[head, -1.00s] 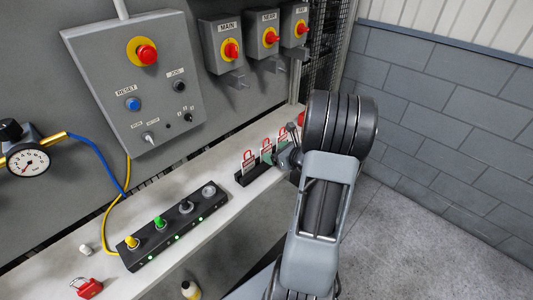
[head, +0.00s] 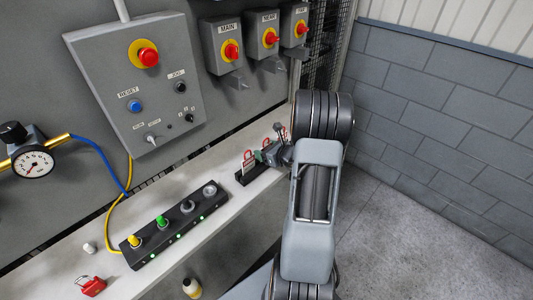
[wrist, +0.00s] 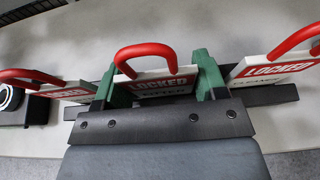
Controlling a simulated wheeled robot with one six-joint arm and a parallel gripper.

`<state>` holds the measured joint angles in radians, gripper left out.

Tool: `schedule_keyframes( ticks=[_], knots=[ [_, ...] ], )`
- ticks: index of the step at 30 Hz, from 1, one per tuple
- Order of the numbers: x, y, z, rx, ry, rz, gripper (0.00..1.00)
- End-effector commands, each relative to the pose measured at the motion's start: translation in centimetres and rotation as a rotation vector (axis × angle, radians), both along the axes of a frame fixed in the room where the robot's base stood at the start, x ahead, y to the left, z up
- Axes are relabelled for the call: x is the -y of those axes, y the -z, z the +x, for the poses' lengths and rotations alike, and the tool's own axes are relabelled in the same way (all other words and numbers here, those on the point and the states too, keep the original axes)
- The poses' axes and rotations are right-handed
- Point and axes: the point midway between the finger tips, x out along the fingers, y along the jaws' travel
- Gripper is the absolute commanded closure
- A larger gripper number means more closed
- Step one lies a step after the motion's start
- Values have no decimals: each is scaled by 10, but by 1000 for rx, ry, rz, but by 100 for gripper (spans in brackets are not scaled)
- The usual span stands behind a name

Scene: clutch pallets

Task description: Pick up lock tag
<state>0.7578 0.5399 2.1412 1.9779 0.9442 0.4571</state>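Several lock tags with red loops and white plates stand in a dark rack (head: 243,179) on the bench. In the wrist view the middle lock tag (wrist: 160,84) reads LOCKED and has its red loop upward. My gripper (wrist: 155,75) has its two green fingers apart, one on each side of this tag. I cannot tell whether they touch it. Another tag (wrist: 275,69) stands to the right and one (wrist: 62,91) to the left. In the head view my gripper (head: 261,155) is at the rack, and the arm partly hides the tags behind it.
A black button box (head: 175,228) with several buttons lies on the bench left of the rack. A red padlock (head: 92,286) lies at the near left. The grey control panel (head: 140,80) and switch boxes (head: 222,45) are on the wall above.

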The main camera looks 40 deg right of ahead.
Motion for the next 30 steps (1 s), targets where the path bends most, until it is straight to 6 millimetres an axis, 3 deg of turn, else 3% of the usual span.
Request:
schedule_keyframes(
  ticks=[7,16,30],
  knots=[
    [0,0,0,0,0,0,59],
    [0,-5,0,1,1,-1,59],
    [0,-82,0,3,-1,-4,59]
  ],
)
